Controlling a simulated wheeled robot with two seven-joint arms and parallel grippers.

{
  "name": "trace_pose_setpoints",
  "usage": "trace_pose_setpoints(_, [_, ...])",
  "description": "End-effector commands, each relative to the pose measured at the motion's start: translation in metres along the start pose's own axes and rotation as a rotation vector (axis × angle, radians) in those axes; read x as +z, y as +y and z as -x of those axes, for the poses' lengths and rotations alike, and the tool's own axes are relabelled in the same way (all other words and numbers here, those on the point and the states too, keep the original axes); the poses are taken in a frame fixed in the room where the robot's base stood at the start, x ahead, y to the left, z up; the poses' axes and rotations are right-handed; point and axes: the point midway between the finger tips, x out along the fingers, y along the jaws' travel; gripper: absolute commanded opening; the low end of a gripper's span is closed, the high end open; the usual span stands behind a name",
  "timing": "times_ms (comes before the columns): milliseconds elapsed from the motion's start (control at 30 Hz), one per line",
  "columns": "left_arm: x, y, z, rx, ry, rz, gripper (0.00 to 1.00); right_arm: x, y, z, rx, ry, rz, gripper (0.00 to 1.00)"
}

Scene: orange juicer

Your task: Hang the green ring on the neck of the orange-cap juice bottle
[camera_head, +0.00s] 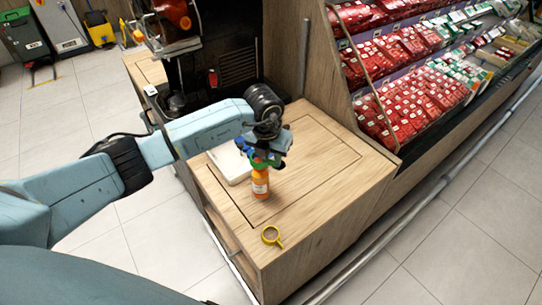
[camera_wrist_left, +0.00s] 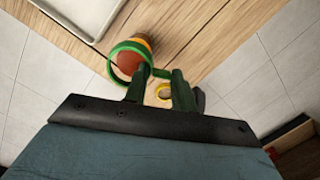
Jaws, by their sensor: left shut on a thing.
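The juice bottle (camera_head: 260,184), orange with a pale label, stands upright on the wooden counter. Its orange top (camera_wrist_left: 130,62) shows inside the green ring (camera_wrist_left: 113,62) in the left wrist view. The ring also shows at the bottle's top in the head view (camera_head: 258,163). I cannot tell whether the ring is around the neck or just above it. My left gripper (camera_head: 268,157) is over the bottle, its dark fingers (camera_wrist_left: 158,84) shut on the green ring's tab. The gripper partly hides the bottle's top in the head view. My right gripper is out of view.
A yellow ring (camera_head: 271,236) lies near the counter's front corner. A white tray (camera_head: 229,164) lies just left of the bottle. The dark juicer machine (camera_head: 228,55) stands behind, and shelves of red packs (camera_head: 405,100) stand at right. The counter (camera_head: 325,185) right of the bottle is clear.

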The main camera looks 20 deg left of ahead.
Motion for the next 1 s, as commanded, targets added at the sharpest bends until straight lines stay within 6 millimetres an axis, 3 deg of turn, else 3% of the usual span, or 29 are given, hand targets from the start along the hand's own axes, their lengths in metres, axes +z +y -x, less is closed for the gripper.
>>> trace_pose_setpoints(1000, [-0.0016, 0.0005, -0.0102, 0.001, 0.000, 0.000, 0.05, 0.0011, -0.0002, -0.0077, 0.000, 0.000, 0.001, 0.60])
